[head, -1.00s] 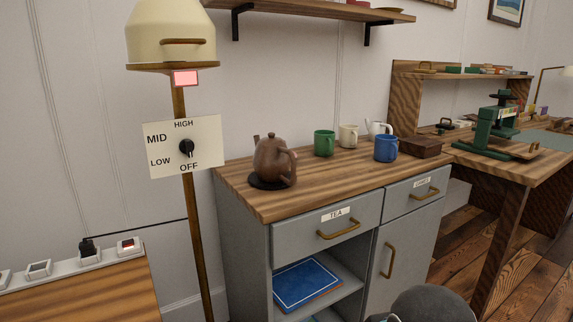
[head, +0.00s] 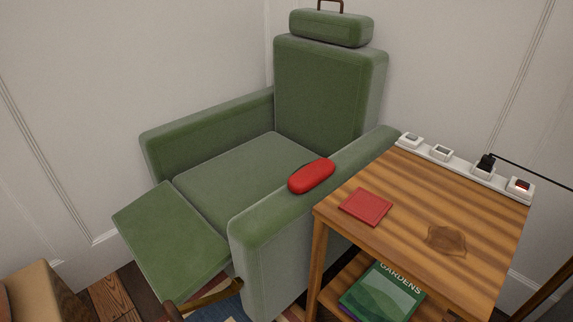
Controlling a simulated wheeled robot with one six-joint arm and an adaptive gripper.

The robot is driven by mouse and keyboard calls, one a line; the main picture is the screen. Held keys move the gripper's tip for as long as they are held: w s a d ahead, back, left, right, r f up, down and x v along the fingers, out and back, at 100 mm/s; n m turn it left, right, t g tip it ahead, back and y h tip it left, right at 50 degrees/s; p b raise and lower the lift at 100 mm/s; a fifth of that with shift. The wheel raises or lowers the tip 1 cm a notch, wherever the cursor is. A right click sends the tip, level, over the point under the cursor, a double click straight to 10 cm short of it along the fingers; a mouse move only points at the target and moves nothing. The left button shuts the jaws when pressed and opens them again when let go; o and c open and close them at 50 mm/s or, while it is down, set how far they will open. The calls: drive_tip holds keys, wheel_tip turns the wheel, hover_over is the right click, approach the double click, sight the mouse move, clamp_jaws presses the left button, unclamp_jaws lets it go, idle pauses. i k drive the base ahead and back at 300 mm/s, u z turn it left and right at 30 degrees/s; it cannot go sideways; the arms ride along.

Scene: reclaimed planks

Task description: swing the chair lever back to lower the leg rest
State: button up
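The green armchair (head: 323,95) stands in the corner, with its leg rest (head: 172,240) raised and sticking out at the front, sloping slightly. A brown wooden bar (head: 217,293) shows low beside the front of the chair's near arm, below the leg rest. I cannot tell whether it is the lever or a support, as its lower end is cut off by the frame. My gripper is not in view.
A red case (head: 312,176) lies on the chair's near armrest. A wooden side table (head: 400,245) stands close on the right, with a red booklet (head: 366,207), a power strip (head: 462,166) and a book (head: 382,295) on its shelf. A brown object (head: 40,293) is at lower left.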

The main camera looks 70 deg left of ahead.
sight(174, 314)
drive_tip(key=u, duration=2.35)
drive_tip(key=k, duration=0.85)
drive_tip(key=u, duration=0.9)
